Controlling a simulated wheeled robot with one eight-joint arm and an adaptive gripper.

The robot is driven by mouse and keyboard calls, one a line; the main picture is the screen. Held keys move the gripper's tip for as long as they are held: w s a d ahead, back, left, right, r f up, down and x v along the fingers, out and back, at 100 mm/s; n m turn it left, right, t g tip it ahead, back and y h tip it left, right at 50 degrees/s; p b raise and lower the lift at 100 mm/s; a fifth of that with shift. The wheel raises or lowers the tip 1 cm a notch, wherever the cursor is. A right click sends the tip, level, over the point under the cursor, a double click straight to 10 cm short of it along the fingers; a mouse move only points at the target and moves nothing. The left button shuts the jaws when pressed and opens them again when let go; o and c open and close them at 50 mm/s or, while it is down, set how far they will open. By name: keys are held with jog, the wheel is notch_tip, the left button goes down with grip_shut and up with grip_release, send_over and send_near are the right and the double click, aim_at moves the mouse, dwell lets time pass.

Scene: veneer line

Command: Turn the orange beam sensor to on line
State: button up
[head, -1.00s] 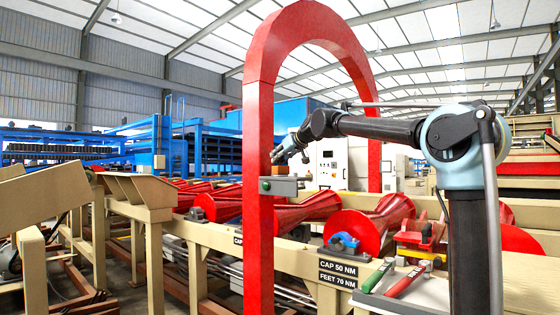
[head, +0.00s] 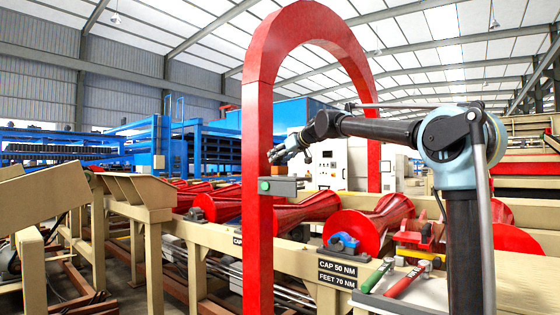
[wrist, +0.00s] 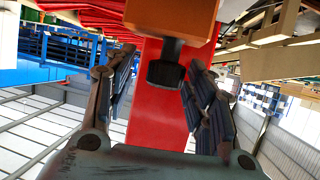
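The orange beam sensor (wrist: 170,14) shows at the top of the wrist view as an orange block in front of a red post. A black stub (wrist: 166,64) sticks out from it towards my gripper. My gripper (wrist: 152,75) is open, with one dark finger on each side of the black stub and gaps between. In the head view my gripper (head: 277,154) is at the red arch's near post, above a dark grey box with a round green face (head: 280,187).
The red arch (head: 258,130) stands over the beige conveyor frame (head: 215,238) with red rollers (head: 357,228). A small table at lower right holds a green-handled tool (head: 376,275) and a red-handled tool (head: 405,282). A white cabinet (head: 327,165) stands behind.

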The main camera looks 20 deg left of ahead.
jog(key=v, duration=1.2)
dwell(0.5)
